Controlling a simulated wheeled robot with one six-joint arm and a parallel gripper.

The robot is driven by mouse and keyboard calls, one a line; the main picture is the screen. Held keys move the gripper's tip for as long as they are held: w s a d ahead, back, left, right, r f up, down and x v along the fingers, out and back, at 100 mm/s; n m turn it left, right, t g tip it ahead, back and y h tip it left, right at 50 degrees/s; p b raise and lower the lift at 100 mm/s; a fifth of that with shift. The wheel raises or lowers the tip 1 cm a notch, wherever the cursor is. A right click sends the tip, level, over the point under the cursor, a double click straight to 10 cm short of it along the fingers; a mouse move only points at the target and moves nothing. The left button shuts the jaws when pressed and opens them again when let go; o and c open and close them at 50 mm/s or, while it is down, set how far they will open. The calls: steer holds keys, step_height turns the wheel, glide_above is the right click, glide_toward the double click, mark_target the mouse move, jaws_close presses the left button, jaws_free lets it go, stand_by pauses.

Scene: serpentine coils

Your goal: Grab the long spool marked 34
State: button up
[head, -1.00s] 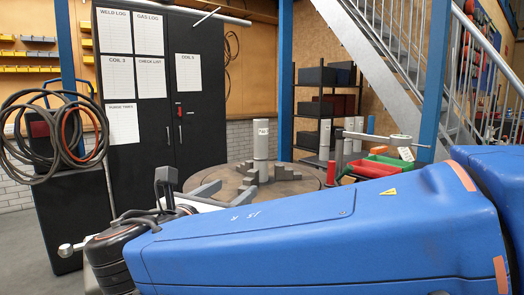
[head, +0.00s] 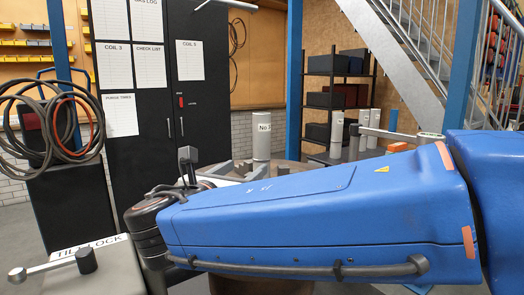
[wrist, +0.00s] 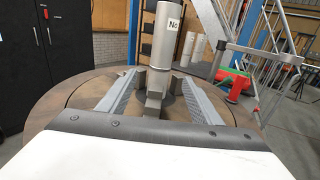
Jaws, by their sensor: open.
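A tall grey cylindrical spool (head: 261,145) stands upright beyond my arm in the head view. Its white label reads "No 3", with the rest unclear. In the wrist view the spool (wrist: 161,45) stands ahead, slightly right of centre, its label cut to "No". Dark stepped blocks surround its base on a round brown turntable (wrist: 60,98). My gripper (wrist: 160,80) is open, with one grey finger on each side of the spool's lower part in the picture. I cannot tell whether the spool is between the fingers or just beyond them. Nothing is held.
More grey cylinders (head: 337,133) stand at right, one also behind the spool in the wrist view (wrist: 187,48). A box labelled "TILT LOCK" (head: 75,265) is at lower left.

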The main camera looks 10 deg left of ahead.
mark_target(258, 157)
steer(key=w, duration=0.4)
steer(key=w+d, duration=0.1)
steer(key=w, duration=0.7)
steer(key=shift+d+r, duration=0.2)
steer(key=shift+d, duration=0.2)
steer(key=shift+s, duration=0.1)
jaws_close()
steer(key=shift+r, duration=0.1)
